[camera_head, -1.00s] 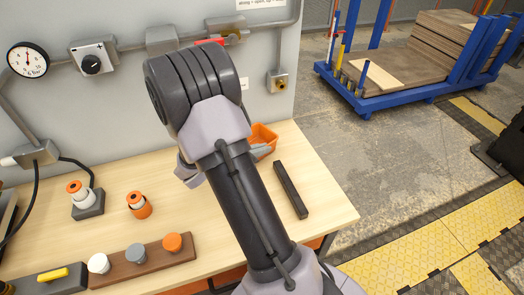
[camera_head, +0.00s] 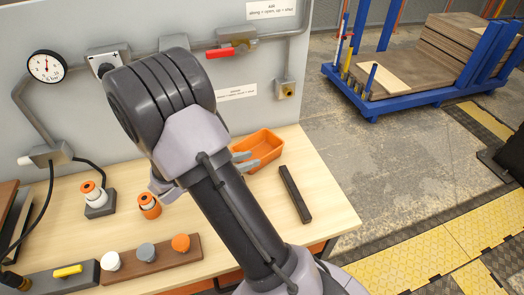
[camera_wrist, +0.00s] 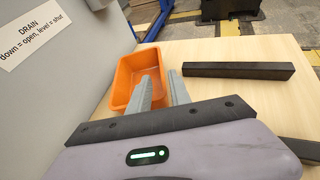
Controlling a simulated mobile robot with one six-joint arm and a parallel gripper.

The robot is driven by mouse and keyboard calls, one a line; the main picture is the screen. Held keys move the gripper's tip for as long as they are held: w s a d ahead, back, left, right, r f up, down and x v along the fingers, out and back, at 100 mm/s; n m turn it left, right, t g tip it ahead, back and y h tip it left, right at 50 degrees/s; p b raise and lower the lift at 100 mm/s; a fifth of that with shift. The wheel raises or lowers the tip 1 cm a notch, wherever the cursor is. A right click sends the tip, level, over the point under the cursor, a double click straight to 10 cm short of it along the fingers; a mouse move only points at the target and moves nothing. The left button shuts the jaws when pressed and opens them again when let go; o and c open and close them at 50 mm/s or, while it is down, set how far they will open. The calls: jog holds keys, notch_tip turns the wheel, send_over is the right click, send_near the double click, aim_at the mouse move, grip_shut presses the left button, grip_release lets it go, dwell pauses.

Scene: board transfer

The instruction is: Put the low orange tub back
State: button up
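The low orange tub (camera_head: 270,153) sits on the wooden table near the wall panel, left of a dark bar. It looks empty. My gripper (camera_head: 245,161) is at the tub's near left side in the head view, and my arm covers the table just beside it. In the wrist view the tub (camera_wrist: 124,82) lies just ahead, and the two grey fingers (camera_wrist: 161,82) are apart. The left finger overlaps the tub and the right one shows beside its right wall, with orange between them. Whether they touch the tub I cannot tell.
The dark bar (camera_head: 294,194) lies right of the tub. Orange-and-white fittings (camera_head: 149,205) and a brown block with knobs (camera_head: 150,262) stand at left. The panel carries a gauge (camera_head: 46,66) and a red lever (camera_head: 220,53). The table's right end is clear.

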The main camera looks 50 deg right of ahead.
jog(key=shift+p+v, duration=0.3)
jog(key=shift+v, duration=1.3)
jog(key=s+a+r+m+y, duration=0.9)
jog(key=s+a+m, duration=0.2)
jog(key=m, duration=0.2)
jog(key=s+a+r+m+t+y, duration=0.1)
jog(key=a+r+m+t+y, duration=0.2)
jog(key=a, duration=0.4)
jog(key=s+a+r+m+t+y, duration=0.1)
jog(key=a+r+m+t+y, duration=0.2)
jog(key=a+r+m+t, duration=0.1)
jog(key=a+r, duration=0.1)
jog(key=a, duration=0.1)
jog(key=shift+s+a+m+y, duration=0.3)
jog(key=shift+a, duration=0.05)
